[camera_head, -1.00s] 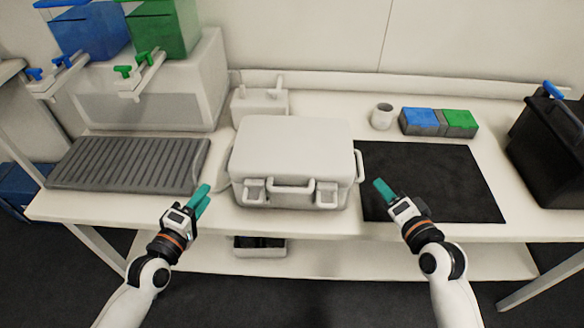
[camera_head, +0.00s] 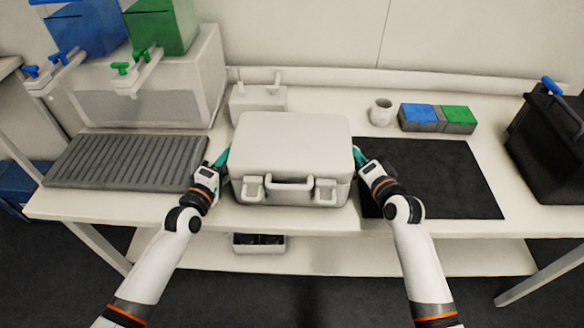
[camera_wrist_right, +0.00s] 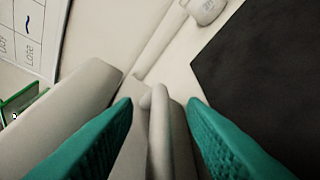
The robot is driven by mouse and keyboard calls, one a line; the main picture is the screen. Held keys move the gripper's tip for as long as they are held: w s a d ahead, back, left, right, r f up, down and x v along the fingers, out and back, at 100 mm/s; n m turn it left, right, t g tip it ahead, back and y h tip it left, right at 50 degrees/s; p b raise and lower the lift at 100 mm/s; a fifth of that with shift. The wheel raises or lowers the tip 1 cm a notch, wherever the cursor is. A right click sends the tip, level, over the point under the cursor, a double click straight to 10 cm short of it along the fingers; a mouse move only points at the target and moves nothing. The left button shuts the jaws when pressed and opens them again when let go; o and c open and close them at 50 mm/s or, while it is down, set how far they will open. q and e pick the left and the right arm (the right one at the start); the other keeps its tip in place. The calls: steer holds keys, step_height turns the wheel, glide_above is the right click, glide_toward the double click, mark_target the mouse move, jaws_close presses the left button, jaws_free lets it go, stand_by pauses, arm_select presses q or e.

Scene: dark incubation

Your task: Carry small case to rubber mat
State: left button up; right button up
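The small case (camera_head: 292,145) is a light grey box with a front handle and two latches, lying flat on the bench, just left of the black rubber mat (camera_head: 455,180). My right gripper (camera_head: 358,156) is at the case's right side. In the right wrist view its teal fingers (camera_wrist_right: 160,130) stand apart, with the case's side handle (camera_wrist_right: 157,125) between them and gaps showing on both sides. My left gripper (camera_head: 222,158) is at the case's left side, with teal fingertips close to it. Its finger gap and the left side handle are hidden.
A grey ribbed tray (camera_head: 125,163) lies to the left. A white cup (camera_head: 381,112) and a rack with blue and green blocks (camera_head: 438,117) stand behind the mat. A black container (camera_head: 550,140) stands at the right. The mat is bare.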

arm_select(q)
steer(key=shift+w, duration=0.1)
steer(key=shift+c, duration=0.6)
arm_select(e)
steer(key=shift+w, duration=0.1)
steer(key=shift+c, duration=0.6)
arm_select(q)
jaws_close()
arm_select(e)
jaws_close()
arm_select(q)
steer(key=shift+f, duration=0.1)
steer(key=shift+r, duration=0.25)
arm_select(e)
steer(key=shift+r, duration=0.2)
